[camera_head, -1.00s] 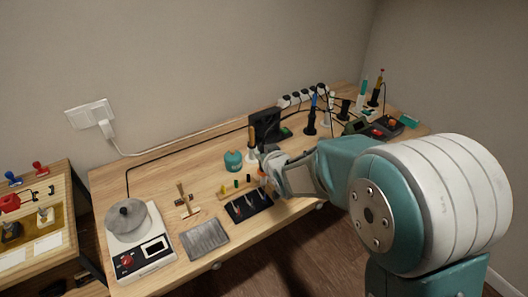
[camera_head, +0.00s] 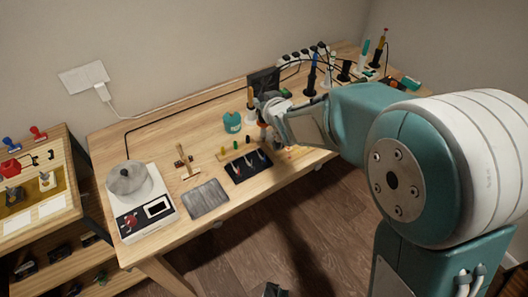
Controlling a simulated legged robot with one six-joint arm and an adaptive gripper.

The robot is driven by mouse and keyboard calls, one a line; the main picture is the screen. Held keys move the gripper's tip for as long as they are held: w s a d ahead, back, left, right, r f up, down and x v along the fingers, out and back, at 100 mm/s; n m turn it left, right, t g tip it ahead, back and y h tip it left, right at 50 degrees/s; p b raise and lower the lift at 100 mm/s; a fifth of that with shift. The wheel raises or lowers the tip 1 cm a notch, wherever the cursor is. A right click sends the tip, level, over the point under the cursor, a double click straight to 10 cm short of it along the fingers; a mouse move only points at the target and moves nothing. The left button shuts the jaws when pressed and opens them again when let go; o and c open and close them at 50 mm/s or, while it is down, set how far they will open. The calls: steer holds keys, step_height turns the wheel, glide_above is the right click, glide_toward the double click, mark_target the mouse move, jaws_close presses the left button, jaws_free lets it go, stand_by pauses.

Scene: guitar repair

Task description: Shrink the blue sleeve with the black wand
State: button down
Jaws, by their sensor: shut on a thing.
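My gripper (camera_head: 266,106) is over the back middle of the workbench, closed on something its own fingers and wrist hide. A dark tray (camera_head: 237,174) with small pale-tipped pieces lies in front of and left of it. Behind the tray, a wooden strip holds small upright sleeves, among them a yellow one (camera_head: 222,151) and a green one (camera_head: 235,146). I cannot make out the blue sleeve. An orange-handled tool (camera_head: 251,97) stands just left of my gripper. A dark wand with a blue top (camera_head: 312,76) stands upright to the right. I cannot tell which tool is the black wand.
A teal pot (camera_head: 232,122) is left of my gripper, and a black box (camera_head: 263,82) is behind it. A hot plate (camera_head: 130,183), a grey pad (camera_head: 207,199) and a small wooden stand (camera_head: 185,162) are at the left. Cables and upright tools crowd the back right.

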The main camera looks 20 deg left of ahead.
steer(key=shift+r, duration=3.2)
